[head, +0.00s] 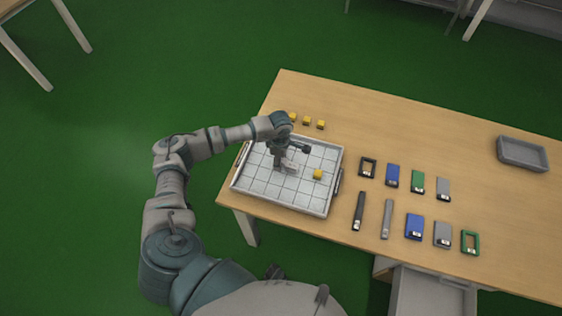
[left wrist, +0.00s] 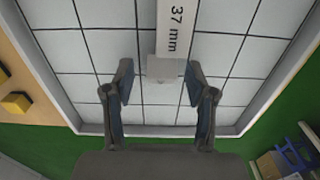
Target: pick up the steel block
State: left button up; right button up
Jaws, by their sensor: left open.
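A pale grey block with a white "37 mm" label, which looks like the steel block (left wrist: 160,68), is in the tray (head: 275,202) on the wooden table. In the left wrist view its near end lies between the spread fingers of my left gripper (left wrist: 159,82), with a gap on each side. In the head view my left gripper (head: 283,163) is over the tray and partly hides the block (head: 291,167). The gripper is open and holds nothing. How high it is above the block I cannot tell. My right gripper is not in view.
A yellow cube (head: 317,174) sits in the tray, right of my gripper. Several yellow cubes (head: 307,120) lie behind the tray. Several flat blue, green, grey and black pieces (head: 414,227) lie to its right. A grey bin (head: 522,154) stands at the far right.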

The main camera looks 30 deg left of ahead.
pick_arm(q)
jog(key=shift+f, duration=0.4)
grip_shut()
jog(key=shift+r, duration=0.1)
